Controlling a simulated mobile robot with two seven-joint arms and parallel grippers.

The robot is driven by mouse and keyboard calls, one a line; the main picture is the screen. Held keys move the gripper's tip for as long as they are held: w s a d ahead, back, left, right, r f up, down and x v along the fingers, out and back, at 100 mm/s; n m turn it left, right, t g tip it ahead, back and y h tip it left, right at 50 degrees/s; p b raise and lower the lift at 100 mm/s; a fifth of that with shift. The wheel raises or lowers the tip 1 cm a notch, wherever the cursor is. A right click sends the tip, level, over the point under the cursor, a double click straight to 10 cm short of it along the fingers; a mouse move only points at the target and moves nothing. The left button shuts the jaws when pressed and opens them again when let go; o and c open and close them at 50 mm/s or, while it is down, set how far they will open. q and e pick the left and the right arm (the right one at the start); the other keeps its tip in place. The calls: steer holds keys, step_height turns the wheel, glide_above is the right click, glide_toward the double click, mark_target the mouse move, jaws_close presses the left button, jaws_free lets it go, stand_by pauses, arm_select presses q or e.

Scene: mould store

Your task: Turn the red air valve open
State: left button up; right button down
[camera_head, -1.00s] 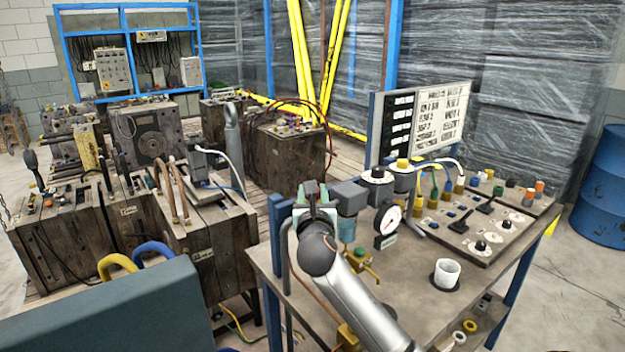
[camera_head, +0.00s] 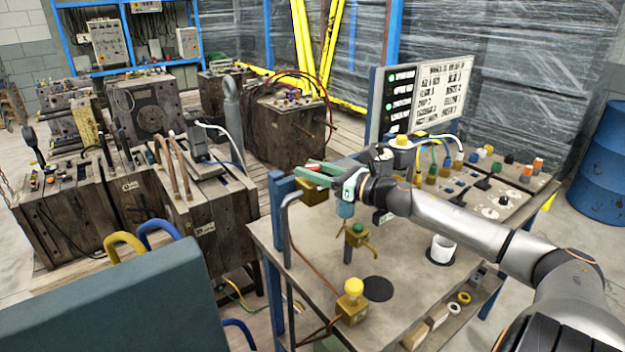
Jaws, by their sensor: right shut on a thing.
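My right gripper (camera_head: 308,172) reaches in from the right, its green fingers pointing left. It is shut on the red air valve (camera_head: 313,167), of which only a small red piece shows between the fingers. The valve's brass body (camera_head: 313,192) sits just below, beside the blue post at the table's back left corner. The fingers hide most of the handle, so its exact angle cannot be told. My left gripper is not in view.
The worktable (camera_head: 405,290) carries brass fittings with a green knob (camera_head: 358,228) and a yellow knob (camera_head: 354,286), and a white cup (camera_head: 443,248). A panel (camera_head: 418,100) stands behind my arm. A control board lies at the right.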

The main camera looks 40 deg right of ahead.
steer(key=n+g+y+b, duration=0.2)
steer(key=n+y+b, duration=0.1)
steer(key=y+b, duration=0.2)
steer(key=shift+d, duration=0.1)
steer(key=shift+r+n+g+y+b, duration=0.1)
steer(key=shift+n+g+y+b, duration=0.4)
steer(key=shift+n+y, duration=0.3)
steer(key=shift+n+g+y, duration=0.3)
steer(key=shift+y, duration=0.1)
steer(key=shift+c, duration=2.2)
jaws_free()
